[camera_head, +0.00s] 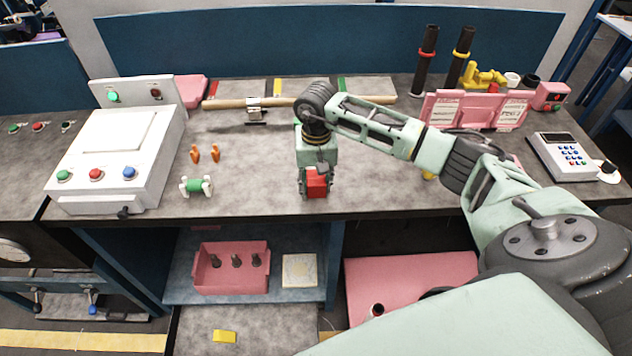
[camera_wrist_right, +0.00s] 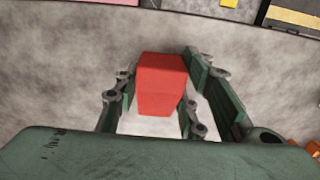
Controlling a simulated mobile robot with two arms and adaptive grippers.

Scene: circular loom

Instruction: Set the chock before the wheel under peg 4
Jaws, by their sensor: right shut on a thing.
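My right gripper (camera_head: 316,190) points down over the front middle of the bench and is shut on a red block (camera_head: 318,182), which may be the chock. In the right wrist view the red block (camera_wrist_right: 161,84) sits between the two green fingers (camera_wrist_right: 158,98), with grey bench top behind it. Whether it touches the bench I cannot tell. A green and white spool-like piece (camera_head: 196,186) lies on the bench to the left, and two small orange pieces (camera_head: 205,154) stand behind it. I cannot make out which parts are peg 4 and its wheel. My left gripper is not in view.
A white control box (camera_head: 118,150) stands at the left. A wooden rod (camera_head: 235,103) lies across the back on a metal bracket (camera_head: 255,112). Pink card holders (camera_head: 475,110) and a keypad (camera_head: 565,155) are at the right. Bench between spool and gripper is clear.

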